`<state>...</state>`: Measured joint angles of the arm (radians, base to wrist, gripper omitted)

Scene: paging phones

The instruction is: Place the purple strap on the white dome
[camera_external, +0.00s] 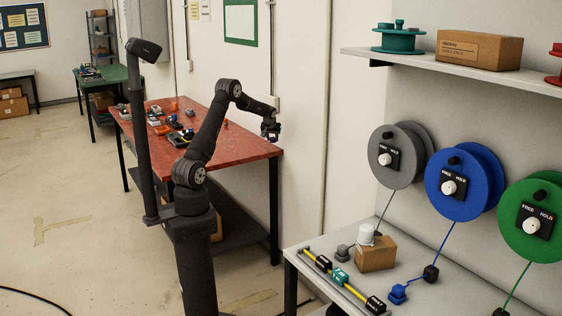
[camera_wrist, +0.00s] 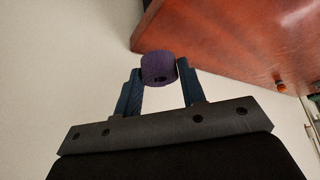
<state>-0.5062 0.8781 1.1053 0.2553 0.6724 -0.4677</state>
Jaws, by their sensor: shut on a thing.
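The purple strap (camera_wrist: 158,66) is a short dark purple roll between the fingertips of my gripper (camera_wrist: 159,76) in the wrist view. My gripper is shut on it and holds it in the air. In the external view my gripper (camera_external: 271,132) hangs by the right end of the red table; the strap is too small and dark to make out there.
The red table (camera_external: 240,142) carries several small parts. On the pale bench (camera_external: 395,268) are the cardboard box (camera_external: 376,256), a yellow-striped rail (camera_external: 341,279) and blue blocks (camera_external: 398,293). Grey, blue and green reels (camera_external: 394,158) hang above it, under a shelf (camera_external: 430,69). Open floor lies between table and bench.

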